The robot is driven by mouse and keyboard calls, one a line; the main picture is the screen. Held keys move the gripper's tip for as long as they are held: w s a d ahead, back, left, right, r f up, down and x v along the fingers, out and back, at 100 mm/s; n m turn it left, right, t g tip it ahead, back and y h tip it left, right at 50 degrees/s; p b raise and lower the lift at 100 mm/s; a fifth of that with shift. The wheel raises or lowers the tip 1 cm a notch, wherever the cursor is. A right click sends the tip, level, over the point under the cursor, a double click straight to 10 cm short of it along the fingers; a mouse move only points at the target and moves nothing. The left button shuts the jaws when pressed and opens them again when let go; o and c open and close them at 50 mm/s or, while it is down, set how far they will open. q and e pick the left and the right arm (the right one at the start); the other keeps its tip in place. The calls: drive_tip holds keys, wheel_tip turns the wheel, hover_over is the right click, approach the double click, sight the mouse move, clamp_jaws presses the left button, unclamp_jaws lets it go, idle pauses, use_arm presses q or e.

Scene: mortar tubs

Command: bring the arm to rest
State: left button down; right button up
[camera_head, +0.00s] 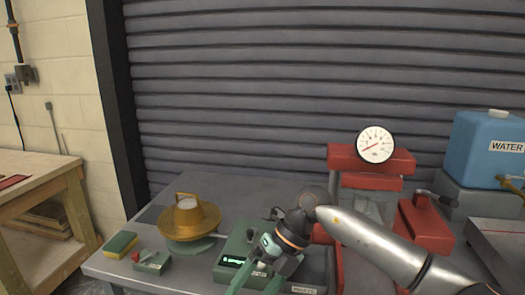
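My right arm comes in from the right, its silver forearm reaching over the bench. Its gripper (252,286) points down toward the front edge of the picture, with two green fingers spread apart and no object visible between them. The fingertips are at or past the bottom edge. The gripper is in front of a green device with a lit display (233,261) and partly hides it; I cannot tell whether they touch. My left arm and gripper are not in view.
On the grey bench (225,187) stand a brass mould on a round table (188,219), a sponge (120,244), a small box with a red knob (151,262), a red press with a dial (375,145) and a blue water container (487,143). The back left of the bench is clear.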

drive_tip(key=s+a+r+m+y+p, duration=0.2)
drive_tip(key=s+a+r+m+y, duration=0.3)
drive_tip(key=a+y, duration=0.55)
drive_tip(key=w+d+f+m+t+h+p, duration=0.1)
drive_tip(key=d+f+m+t+h, duration=0.3)
drive_tip(key=d+f+m+t, duration=0.7)
drive_tip(key=w+d+f+m+t+h+p, duration=0.15)
drive_tip(key=d+f+m+t+h, duration=0.45)
drive_tip(key=m, duration=1)
drive_tip(key=s+d+f+m+g+h, duration=0.4)
drive_tip(key=s+d+f, duration=0.8)
drive_tip(key=s, duration=0.5)
drive_tip(key=shift+d+f+m+g+h, duration=0.4)
drive_tip(key=shift+f+m+h, duration=0.15)
drive_tip(key=shift+f+m, duration=0.45)
drive_tip(key=shift+r, duration=0.1)
